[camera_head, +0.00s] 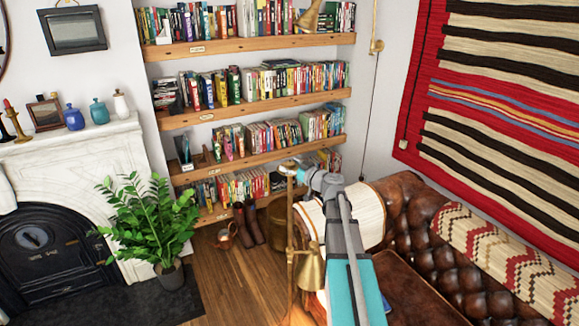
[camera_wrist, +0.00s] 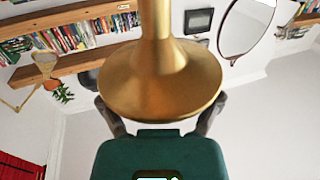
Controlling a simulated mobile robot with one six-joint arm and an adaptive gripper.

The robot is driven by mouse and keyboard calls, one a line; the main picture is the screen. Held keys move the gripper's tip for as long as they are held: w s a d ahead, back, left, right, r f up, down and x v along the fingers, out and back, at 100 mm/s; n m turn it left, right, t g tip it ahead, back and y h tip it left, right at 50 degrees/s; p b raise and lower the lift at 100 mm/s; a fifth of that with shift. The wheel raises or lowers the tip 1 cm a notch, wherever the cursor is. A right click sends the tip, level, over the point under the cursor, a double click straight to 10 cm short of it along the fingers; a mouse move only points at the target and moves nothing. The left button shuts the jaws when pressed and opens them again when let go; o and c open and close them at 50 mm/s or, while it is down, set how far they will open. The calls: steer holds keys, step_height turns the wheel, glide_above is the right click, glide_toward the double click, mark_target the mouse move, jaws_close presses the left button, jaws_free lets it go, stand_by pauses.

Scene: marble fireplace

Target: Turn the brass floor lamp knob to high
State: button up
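The brass floor lamp stands in front of the bookshelf; in the head view its upright pole (camera_head: 290,215) and a bell-shaped brass shade (camera_head: 311,270) show left of my arm. My gripper (camera_head: 297,170) is at the top of the pole, and its fingers are too small to make out there. In the wrist view a flared brass lamp part (camera_wrist: 160,85) fills the middle, in front of my gripper's fingers. The lower finger links show on both sides of it, spread apart; the fingertips are hidden behind the brass. I cannot make out the knob or its setting.
A brown leather sofa (camera_head: 406,200) with a patterned throw is right of my arm. The bookshelf (camera_head: 250,95) stands behind the lamp. A potted plant (camera_head: 171,275) and the marble fireplace (camera_head: 95,165) are at left. Boots (camera_head: 247,224) stand below the shelves; bare wood floor lies in front.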

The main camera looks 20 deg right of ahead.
stand_by(0.3)
steer(key=v, duration=1.2)
steer(key=shift+a, duration=0.15)
stand_by(0.4)
steer(key=s+a+f+g+y+b, duration=0.1)
steer(key=s+a+f+g+b, duration=0.1)
steer(key=a+f+g, duration=0.6)
steer(key=s+a+f+g+b, duration=0.1)
steer(key=a+f+g, duration=0.1)
steer(key=a+f, duration=0.75)
steer(key=s+a+f+m+g+h+b, duration=0.3)
steer(key=s+a+f+m+g+h, duration=0.1)
steer(key=s+a+f+g+h, duration=0.3)
steer(key=shift+s+a, duration=1.25)
steer(key=shift+s, duration=1.05)
